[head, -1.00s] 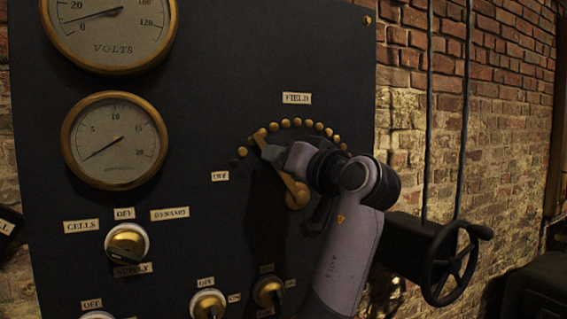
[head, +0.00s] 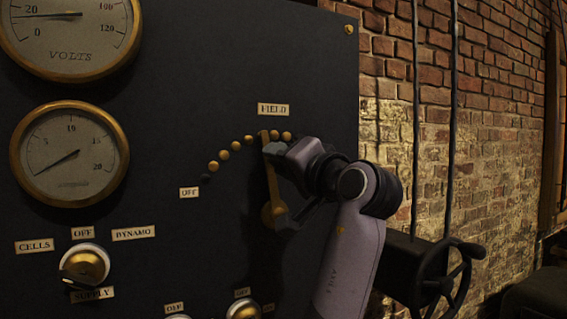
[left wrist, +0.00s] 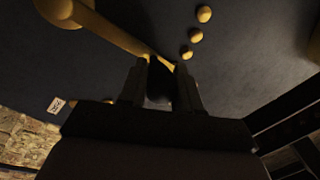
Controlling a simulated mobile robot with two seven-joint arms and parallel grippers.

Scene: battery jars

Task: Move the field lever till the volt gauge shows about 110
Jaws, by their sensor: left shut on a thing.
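The brass field lever (head: 271,185) turns on a round pivot low on the dark panel and stands nearly upright, its tip below the FIELD label (head: 273,110). My left gripper (head: 274,150) is shut on the lever near its tip. In the left wrist view the lever (left wrist: 115,35) runs from its pivot at upper left to between my fingers (left wrist: 160,83). The volt gauge (head: 75,35) is at top left, its top cut off; its needle points left, near the 20 mark. My right gripper is not in view.
Brass contact studs (head: 223,155) arc around the lever; some at the right are hidden by my gripper. A smaller gauge (head: 70,155) and a supply knob (head: 85,263) are at left. A black handwheel (head: 440,285) stands at right before the brick wall.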

